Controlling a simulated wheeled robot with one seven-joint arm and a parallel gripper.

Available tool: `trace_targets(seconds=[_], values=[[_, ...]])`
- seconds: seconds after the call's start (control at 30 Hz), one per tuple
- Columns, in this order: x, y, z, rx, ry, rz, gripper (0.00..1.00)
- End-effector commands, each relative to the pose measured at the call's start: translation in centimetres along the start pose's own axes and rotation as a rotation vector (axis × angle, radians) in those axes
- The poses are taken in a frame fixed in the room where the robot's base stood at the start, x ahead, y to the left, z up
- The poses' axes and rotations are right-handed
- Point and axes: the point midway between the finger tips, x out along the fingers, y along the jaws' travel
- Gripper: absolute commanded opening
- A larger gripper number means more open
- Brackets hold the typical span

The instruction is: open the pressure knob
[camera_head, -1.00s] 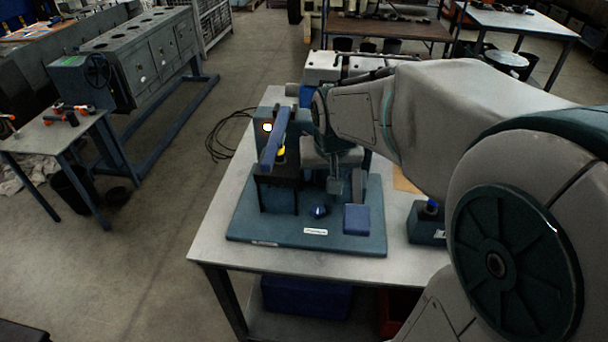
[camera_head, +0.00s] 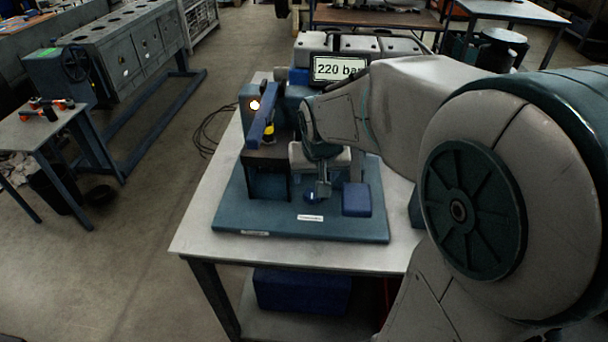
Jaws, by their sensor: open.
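A small dark blue knob (camera_head: 310,197), likely the pressure knob, sits low on the front of a blue-green bench device (camera_head: 228,212), just behind its front label. My gripper (camera_head: 323,190) points down right beside the knob and partly overlaps it in the view. The jaws are open; only a narrow part of the fingers shows. I cannot tell whether a finger touches the knob or whether the knob lies between them.
A blue lever (camera_head: 261,128) rises left of my gripper, near a lit lamp (camera_head: 254,105). A blue block (camera_head: 356,199) stands close on the right. The device rests on a grey table (camera_head: 200,222); its left strip is free. A blue box (camera_head: 300,292) is below.

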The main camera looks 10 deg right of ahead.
Motion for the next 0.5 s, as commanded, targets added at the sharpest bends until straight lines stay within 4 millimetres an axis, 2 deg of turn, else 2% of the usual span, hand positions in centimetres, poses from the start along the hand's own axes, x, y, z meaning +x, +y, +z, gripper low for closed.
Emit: trace_targets(seconds=[0.2,0.5], values=[[4.3,0.1,0.1,0.000,-0.007,0.000,0.59],[9.2,0.1,0.1,0.000,-0.004,0.000,0.59]])
